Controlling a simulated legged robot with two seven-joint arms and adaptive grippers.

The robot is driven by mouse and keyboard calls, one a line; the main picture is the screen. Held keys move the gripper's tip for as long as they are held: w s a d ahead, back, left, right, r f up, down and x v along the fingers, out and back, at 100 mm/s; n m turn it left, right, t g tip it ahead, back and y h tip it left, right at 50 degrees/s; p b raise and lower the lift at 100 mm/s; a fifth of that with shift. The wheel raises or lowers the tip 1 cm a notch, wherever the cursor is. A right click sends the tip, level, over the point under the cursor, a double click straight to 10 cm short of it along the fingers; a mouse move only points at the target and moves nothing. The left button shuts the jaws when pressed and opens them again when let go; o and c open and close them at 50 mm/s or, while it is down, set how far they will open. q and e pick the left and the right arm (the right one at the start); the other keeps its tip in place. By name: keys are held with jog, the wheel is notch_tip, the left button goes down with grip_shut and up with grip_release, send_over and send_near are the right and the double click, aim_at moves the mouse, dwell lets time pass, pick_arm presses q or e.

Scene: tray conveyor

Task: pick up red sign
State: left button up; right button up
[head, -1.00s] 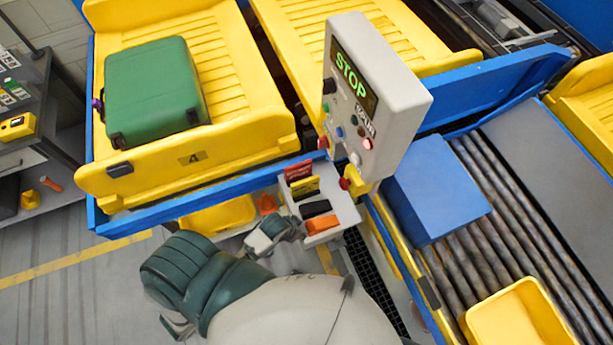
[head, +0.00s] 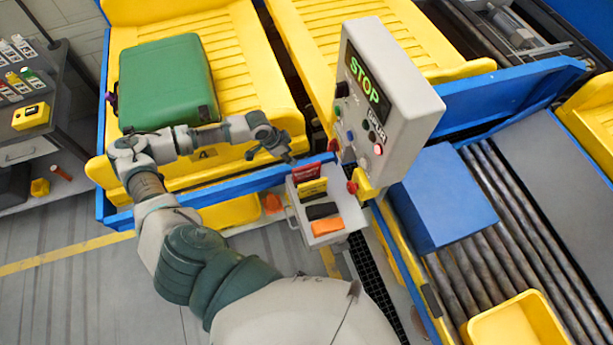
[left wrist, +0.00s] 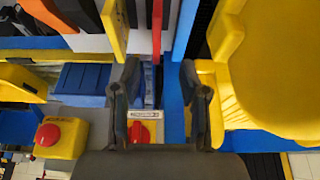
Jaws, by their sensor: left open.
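The red sign (head: 306,172) stands upright at the back of a light grey holder (head: 333,240). A yellow sign (head: 313,188) stands just in front of it. My left gripper (head: 284,155) is open and empty, above and slightly left of the red sign, apart from it. In the left wrist view my two open fingers (left wrist: 160,92) point towards the holder area. My right gripper is not in view.
A black item (head: 321,210) and an orange item (head: 327,226) share the holder. The grey STOP control box (head: 400,110) rises close to its right. A blue rail (head: 240,183) runs behind the holder. A green suitcase (head: 167,85) lies on a yellow tray (head: 240,60).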

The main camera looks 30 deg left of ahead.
aim_at(309, 172)
pick_arm(q)
jog(key=x, duration=1.1)
jog(key=p+x, duration=0.1)
jog(key=x, duration=0.4)
jog(key=shift+w+d+f, duration=0.25)
jog(key=shift+w+d, duration=0.05)
jog(key=shift+d, duration=0.05)
jog(key=shift+f, duration=0.15)
grip_shut()
